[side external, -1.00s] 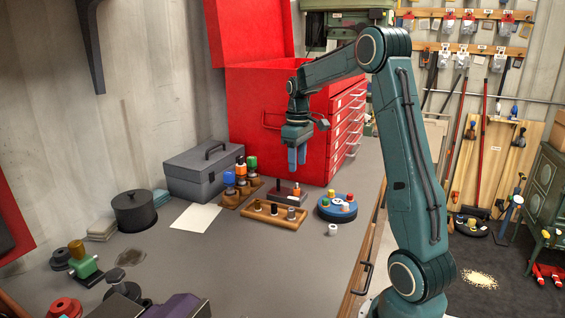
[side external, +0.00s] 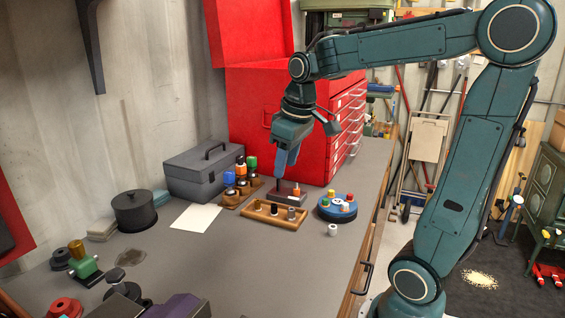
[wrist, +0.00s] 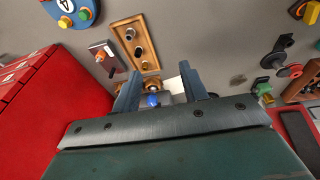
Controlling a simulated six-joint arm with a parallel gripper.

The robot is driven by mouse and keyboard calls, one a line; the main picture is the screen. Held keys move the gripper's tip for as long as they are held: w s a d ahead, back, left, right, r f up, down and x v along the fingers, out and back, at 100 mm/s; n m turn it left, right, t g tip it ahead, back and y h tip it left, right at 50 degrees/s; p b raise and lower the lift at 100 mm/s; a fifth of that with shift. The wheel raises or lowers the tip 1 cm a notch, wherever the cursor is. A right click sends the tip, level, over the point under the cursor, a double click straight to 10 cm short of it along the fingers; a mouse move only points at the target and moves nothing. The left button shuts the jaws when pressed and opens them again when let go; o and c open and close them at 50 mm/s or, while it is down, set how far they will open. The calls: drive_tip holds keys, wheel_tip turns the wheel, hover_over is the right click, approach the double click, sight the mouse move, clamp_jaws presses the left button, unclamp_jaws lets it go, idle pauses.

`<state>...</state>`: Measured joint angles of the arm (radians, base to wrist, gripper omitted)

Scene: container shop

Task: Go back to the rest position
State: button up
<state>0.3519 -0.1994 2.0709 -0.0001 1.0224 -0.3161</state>
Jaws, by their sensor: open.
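My gripper (side external: 288,158) hangs from the arm above the workbench, in front of the red tool chest, with its fingers pointing down. In the wrist view its two fingers (wrist: 160,88) stand apart with nothing held between them. Below it in the side view are a wooden tray (side external: 270,221) with several small pieces, and a small dark block (side external: 285,194) with an orange-topped piece on it. A wooden stand (side external: 240,191) with blue-, orange- and green-capped bottles is to the left of the fingers.
The red tool chest (side external: 245,118) stands behind my gripper. A blue round holder (side external: 326,212) with coloured caps and a small white-topped piece (side external: 332,230) are to the right. A grey toolbox (side external: 190,175), black pot (side external: 133,212) and white sheet (side external: 195,217) are left. The front bench is partly bare.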

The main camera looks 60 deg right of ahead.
drive_tip(key=s+a+f+t+y, duration=0.1)
drive_tip(key=s+a+f+t, duration=0.1)
drive_tip(key=s+a, duration=0.8)
drive_tip(key=shift+s+a+t, duration=0.4)
drive_tip(key=shift+s+t, duration=0.1)
drive_tip(key=shift+s, duration=0.25)
